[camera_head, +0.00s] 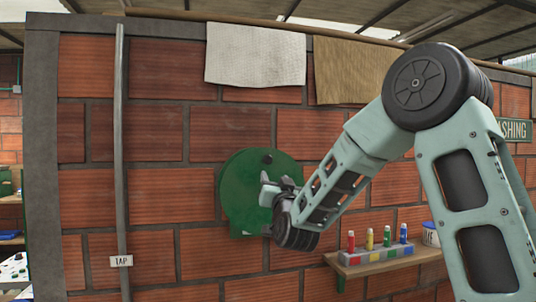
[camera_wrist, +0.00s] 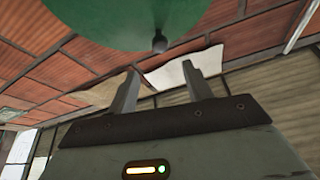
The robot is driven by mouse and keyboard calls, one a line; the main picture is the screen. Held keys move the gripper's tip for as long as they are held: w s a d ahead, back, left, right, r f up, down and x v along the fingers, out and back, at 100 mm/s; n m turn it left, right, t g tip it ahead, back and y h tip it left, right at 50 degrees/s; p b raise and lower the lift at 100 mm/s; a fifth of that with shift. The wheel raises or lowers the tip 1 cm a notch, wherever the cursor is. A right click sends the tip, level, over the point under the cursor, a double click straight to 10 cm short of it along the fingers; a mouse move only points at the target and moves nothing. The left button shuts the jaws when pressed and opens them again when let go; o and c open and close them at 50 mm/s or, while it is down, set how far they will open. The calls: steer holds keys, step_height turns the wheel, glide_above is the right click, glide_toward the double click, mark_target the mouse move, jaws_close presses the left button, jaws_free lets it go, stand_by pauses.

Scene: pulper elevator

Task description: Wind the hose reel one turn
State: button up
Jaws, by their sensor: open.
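The hose reel is a green round disc (camera_head: 240,185) mounted on the brick wall, in the middle of the head view. A dark knob (camera_head: 267,158) sits near its upper right edge. In the wrist view the green disc (camera_wrist: 120,20) fills the top, and the knob (camera_wrist: 159,43) points down from its rim. My gripper (camera_head: 268,187) is in front of the disc's right part, below the knob in the head view. In the wrist view its two fingers (camera_wrist: 157,85) are apart with nothing between them. The knob is beyond the fingertips, apart from them. My wrist hides the disc's lower right part.
A shelf (camera_head: 375,262) with several coloured bottles and a white tub (camera_head: 431,234) is at the lower right. A vertical pipe (camera_head: 120,150) with a "TAP" label (camera_head: 121,261) runs down the left. A white cloth (camera_head: 255,55) and a tan cloth (camera_head: 350,72) hang above.

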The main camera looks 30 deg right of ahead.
mark_target(268, 159)
steer(key=p+x, duration=0.5)
steer(key=x, duration=0.7)
steer(key=shift+s+r+p, duration=0.1)
steer(key=shift+p, duration=0.3)
steer(key=shift+p+x, duration=0.3)
steer(key=shift+x, duration=0.5)
